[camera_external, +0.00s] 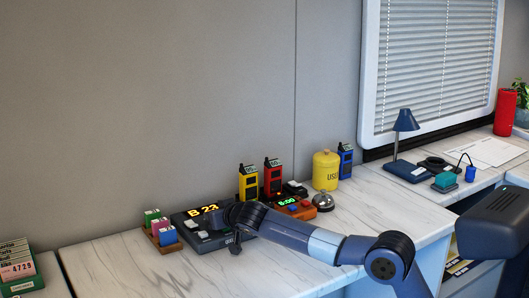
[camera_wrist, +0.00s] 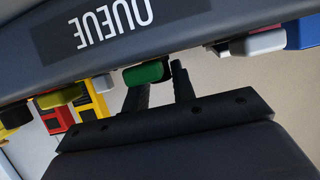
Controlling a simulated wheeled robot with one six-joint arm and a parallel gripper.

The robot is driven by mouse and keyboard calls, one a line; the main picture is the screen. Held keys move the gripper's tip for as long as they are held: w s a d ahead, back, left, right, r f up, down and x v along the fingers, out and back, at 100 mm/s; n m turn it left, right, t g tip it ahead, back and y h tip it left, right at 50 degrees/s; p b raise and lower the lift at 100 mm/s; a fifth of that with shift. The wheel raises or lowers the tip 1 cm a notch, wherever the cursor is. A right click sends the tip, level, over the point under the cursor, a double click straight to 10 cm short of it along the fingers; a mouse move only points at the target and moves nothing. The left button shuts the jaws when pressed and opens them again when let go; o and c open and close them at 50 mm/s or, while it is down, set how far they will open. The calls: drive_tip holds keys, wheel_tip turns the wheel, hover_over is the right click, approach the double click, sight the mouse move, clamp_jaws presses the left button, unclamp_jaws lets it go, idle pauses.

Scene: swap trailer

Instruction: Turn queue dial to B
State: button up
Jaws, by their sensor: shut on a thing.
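The queue console (camera_external: 214,243) is a dark box on the marble-topped counter, with a lit display (camera_external: 202,211) that seems to read "B 23". In the wrist view its front edge (camera_wrist: 190,28) carries the word QUEUE, upside down. My gripper (camera_external: 232,216) reaches over the right part of the console. In the wrist view my gripper (camera_wrist: 160,88) has its two dark fingers at the console, and a green piece (camera_wrist: 147,73) shows between or just behind them. The jaws are shut on the queue dial, which is largely hidden; I cannot read its pointer.
The counter's front left is clear.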

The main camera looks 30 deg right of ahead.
drive_tip(key=shift+s+a+f, duration=0.1)
drive_tip(key=shift+f, duration=0.25)
drive_tip(key=o, duration=0.8)
drive_tip(key=shift+r, duration=0.1)
drive_tip(key=shift+c, duration=0.2)
drive_tip(key=shift+o, duration=1.1)
drive_tip(key=shift+r, duration=0.15)
drive_tip(key=v, duration=1)
drive_tip(key=shift+s+r+p, duration=0.2)
drive_tip(key=shift+s+p, duration=0.1)
drive_tip(key=shift+p, duration=0.05)
drive_tip(key=x, duration=1)
drive_tip(key=shift+w+f+b, duration=0.1)
drive_tip(key=shift+w+b, duration=0.25)
